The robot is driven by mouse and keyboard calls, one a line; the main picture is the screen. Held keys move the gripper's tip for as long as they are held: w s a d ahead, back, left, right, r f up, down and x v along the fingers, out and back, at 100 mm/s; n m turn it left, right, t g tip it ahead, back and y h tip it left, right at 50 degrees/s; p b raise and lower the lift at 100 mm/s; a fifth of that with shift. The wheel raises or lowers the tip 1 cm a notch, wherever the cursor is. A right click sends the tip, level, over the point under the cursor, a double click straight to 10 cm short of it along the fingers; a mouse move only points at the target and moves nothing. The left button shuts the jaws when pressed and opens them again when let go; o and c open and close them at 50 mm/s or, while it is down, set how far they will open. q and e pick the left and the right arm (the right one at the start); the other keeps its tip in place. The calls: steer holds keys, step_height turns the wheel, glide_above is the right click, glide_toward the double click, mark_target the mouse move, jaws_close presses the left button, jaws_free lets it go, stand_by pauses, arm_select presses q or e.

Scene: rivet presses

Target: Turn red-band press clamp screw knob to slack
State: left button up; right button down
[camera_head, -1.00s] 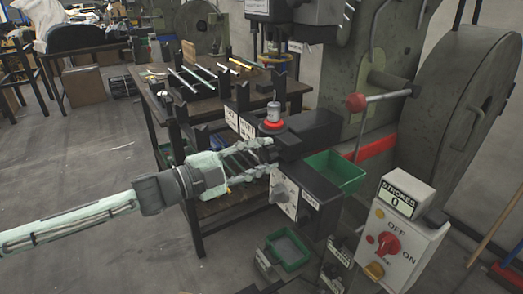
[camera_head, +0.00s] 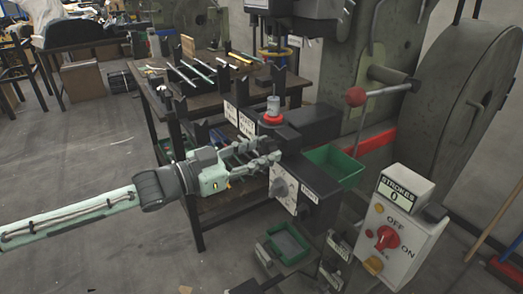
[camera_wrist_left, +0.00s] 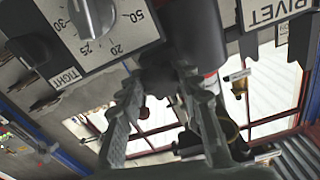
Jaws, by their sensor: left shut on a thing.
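The red-band press (camera_head: 340,90) stands at the centre right, with a red band (camera_head: 377,143) along its green body. My left gripper (camera_head: 268,152) reaches in from the left to the dark block beside the white dial plate (camera_head: 283,188). In the left wrist view, the fingers of my left gripper (camera_wrist_left: 162,88) are shut on a dark knob (camera_wrist_left: 160,76), which I take to be the clamp screw knob. The fingers partly hide it. The dial plate shows there with numbers and a TIGHT label (camera_wrist_left: 66,77). My right gripper is not in view.
A green bin (camera_head: 333,167) sits right of the dial plate. A silver post with a red ring (camera_head: 272,119) stands just above my gripper. A STROKES control box (camera_head: 392,238) is at the lower right. A workbench with rods (camera_head: 195,75) lies behind.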

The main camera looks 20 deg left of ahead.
arm_select(q)
steer(key=shift+n, duration=1.6)
steer(key=o, duration=1.2)
steer(key=shift+c, duration=0.2)
steer(key=v, duration=1.2)
